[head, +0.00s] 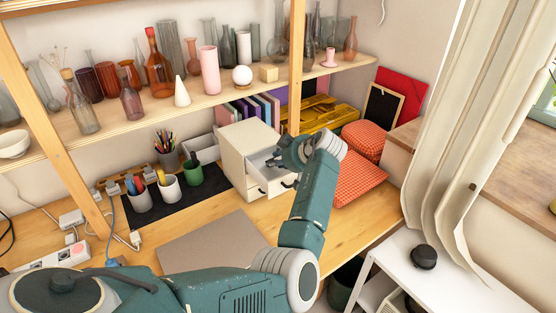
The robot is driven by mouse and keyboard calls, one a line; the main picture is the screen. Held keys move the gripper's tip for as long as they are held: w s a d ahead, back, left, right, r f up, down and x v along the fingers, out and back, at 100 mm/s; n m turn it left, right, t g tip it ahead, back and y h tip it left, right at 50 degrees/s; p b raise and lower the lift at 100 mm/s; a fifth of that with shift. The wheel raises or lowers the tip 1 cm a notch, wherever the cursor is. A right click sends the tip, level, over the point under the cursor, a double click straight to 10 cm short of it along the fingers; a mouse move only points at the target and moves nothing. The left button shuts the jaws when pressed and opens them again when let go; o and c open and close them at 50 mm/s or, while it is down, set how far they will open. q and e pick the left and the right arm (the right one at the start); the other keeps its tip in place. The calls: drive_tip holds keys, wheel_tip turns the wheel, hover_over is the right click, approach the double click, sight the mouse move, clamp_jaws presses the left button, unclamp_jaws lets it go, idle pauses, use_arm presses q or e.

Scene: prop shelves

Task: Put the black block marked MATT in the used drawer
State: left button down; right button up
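A small cream drawer cabinet (247,140) stands on the wooden desk below the shelf. Its upper drawer (262,160) appears pulled open, with a grey inside; I cannot read a label for the used drawer. My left gripper (282,157) is over the open drawer, at its right side. Its fingers are small and dark, so I cannot tell whether they are open or shut, or hold anything. I cannot make out a black block marked MATT in this view. My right gripper is not in view.
Pen cups (170,188) stand on a black mat (150,207) left of the cabinet. The glassware shelf (225,92) hangs above. A grey-brown board (212,243) lies in front. A round black object (424,257) sits on a white table.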

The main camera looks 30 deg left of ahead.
sight(278, 158)
use_arm(q)
drive_tip(key=shift+f, duration=0.2)
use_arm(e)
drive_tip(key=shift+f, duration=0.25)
use_arm(q)
drive_tip(key=shift+d, duration=0.1)
drive_tip(key=c, duration=1.3)
unclamp_jaws()
drive_tip(key=shift+c, duration=0.2)
drive_tip(key=shift+r, duration=0.1)
wheel_tip(278, 158, up, 10)
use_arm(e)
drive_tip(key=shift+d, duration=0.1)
